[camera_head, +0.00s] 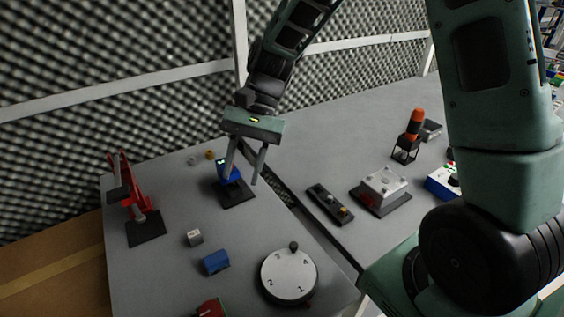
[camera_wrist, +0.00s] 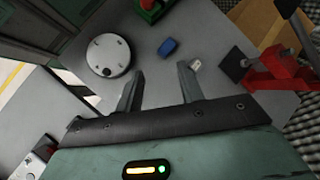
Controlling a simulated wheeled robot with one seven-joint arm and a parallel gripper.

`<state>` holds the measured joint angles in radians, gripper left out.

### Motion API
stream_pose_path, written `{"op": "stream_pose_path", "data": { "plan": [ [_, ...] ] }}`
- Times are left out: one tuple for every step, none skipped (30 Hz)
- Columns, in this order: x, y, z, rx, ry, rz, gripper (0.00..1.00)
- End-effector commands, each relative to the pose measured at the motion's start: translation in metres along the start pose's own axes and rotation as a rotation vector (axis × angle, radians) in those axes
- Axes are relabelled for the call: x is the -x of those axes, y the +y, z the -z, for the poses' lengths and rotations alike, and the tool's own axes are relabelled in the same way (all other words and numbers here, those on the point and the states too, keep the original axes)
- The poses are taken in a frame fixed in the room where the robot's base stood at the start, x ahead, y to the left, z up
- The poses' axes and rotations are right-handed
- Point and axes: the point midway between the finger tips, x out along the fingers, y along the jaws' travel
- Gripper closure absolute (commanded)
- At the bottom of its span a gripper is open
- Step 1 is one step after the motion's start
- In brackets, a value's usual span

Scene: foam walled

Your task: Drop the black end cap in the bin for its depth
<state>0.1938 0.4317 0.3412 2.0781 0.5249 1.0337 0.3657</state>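I cannot make out for certain a black end cap or a bin for it in either view. My gripper (camera_head: 241,180) is open above the left table, its fingers pointing down. In the wrist view its two fingers (camera_wrist: 159,75) stand apart with nothing visible between them. In the head view the left finger overlaps a small blue device (camera_head: 232,172) with a lit display on a dark base. A round white dial (camera_head: 285,272) with numbers and a small black knob (camera_head: 294,245) lies at the front; the dial also shows in the wrist view (camera_wrist: 108,55).
A red press-like tool (camera_head: 138,205) stands at the left. A white block (camera_head: 194,237), a blue block (camera_head: 216,262) and a red-green item (camera_head: 211,307) lie nearer. Across a gap, the right table holds a black strip (camera_head: 329,204), a grey box (camera_head: 383,187) and an orange-topped tool (camera_head: 412,130).

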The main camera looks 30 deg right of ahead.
Motion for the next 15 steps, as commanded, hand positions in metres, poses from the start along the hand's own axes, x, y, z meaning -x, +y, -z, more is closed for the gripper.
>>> {"op": "stream_pose_path", "data": {
  "plan": [
    [-0.004,0.006,0.037,-0.111,-0.044,0.069,0.62],
    [-0.001,0.009,0.053,-0.170,-0.070,0.106,0.62],
    [0.003,0.013,0.074,-0.247,-0.106,0.158,0.62],
    [0.006,0.017,0.090,-0.302,-0.133,0.196,0.62],
    [0.010,0.021,0.104,-0.354,-0.160,0.234,0.62],
    [0.014,0.027,0.123,-0.417,-0.194,0.282,0.62],
    [0.018,0.032,0.137,-0.459,-0.217,0.315,0.62],
    [0.021,0.037,0.148,-0.498,-0.241,0.347,0.62],
    [0.026,0.044,0.163,-0.544,-0.268,0.386,0.62],
    [0.029,0.049,0.173,-0.575,-0.289,0.413,0.62],
    [0.031,0.054,0.182,-0.602,-0.306,0.438,0.62],
    [0.035,0.060,0.193,-0.635,-0.329,0.468,0.62],
    [0.037,0.064,0.199,-0.654,-0.342,0.487,0.62],
    [0.039,0.068,0.205,-0.673,-0.355,0.505,0.62],
    [0.042,0.072,0.212,-0.693,-0.371,0.525,0.62]
  ]
}}
